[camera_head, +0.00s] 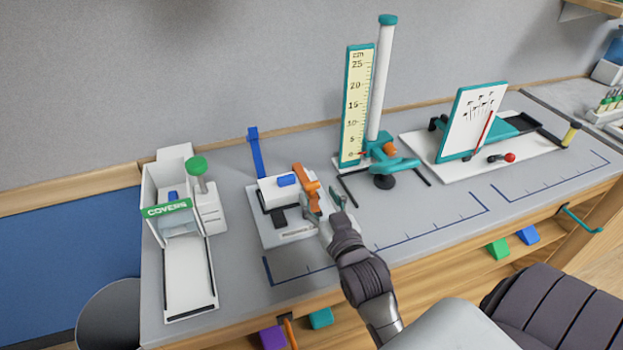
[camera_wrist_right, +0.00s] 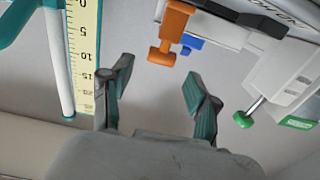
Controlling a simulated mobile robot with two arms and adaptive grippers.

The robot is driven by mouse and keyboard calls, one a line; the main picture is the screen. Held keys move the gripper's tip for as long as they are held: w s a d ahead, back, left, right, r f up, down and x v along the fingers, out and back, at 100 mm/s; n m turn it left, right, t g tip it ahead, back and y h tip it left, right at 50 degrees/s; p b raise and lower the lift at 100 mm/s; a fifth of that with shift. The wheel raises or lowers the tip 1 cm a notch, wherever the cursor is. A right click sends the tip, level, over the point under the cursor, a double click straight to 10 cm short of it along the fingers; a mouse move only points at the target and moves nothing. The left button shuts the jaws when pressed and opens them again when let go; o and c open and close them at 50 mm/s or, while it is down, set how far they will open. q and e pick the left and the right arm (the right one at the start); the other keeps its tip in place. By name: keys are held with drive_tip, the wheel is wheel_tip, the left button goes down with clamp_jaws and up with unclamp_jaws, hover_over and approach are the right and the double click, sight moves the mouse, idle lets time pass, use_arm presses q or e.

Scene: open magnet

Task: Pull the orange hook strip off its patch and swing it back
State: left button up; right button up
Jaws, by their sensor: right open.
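The orange hook strip (camera_head: 306,188) stands at the right side of a small white block device (camera_head: 276,192) on a light base plate (camera_head: 263,231). In the right wrist view the orange strip (camera_wrist_right: 168,32) hangs at the top, with a knob at its free end. My right gripper (camera_head: 337,198) is just right of the strip, apart from it. In the right wrist view its two teal-padded fingers (camera_wrist_right: 158,82) are spread with nothing between them. The patch under the strip cannot be made out. My left gripper is not in view.
A blue block (camera_head: 287,180) sits on the white device. A scale board (camera_head: 354,105) with a white column (camera_head: 382,80) stands close behind and right of my gripper. A white dispenser with a green knob (camera_head: 197,165) stands left. The front bench strip is clear.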

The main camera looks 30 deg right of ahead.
sight(313, 186)
drive_tip(key=x, duration=0.4)
drive_tip(key=shift+w+p, duration=0.35)
drive_tip(key=shift+w, duration=0.05)
drive_tip(key=shift+w+d, duration=0.1)
drive_tip(key=shift+w, duration=0.15)
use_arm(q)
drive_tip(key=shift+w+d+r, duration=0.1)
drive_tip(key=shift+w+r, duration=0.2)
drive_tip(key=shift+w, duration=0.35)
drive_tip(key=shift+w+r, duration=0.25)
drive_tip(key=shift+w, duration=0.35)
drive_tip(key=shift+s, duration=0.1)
use_arm(e)
drive_tip(key=c, duration=0.4)
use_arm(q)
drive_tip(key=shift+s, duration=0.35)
use_arm(e)
clamp_jaws()
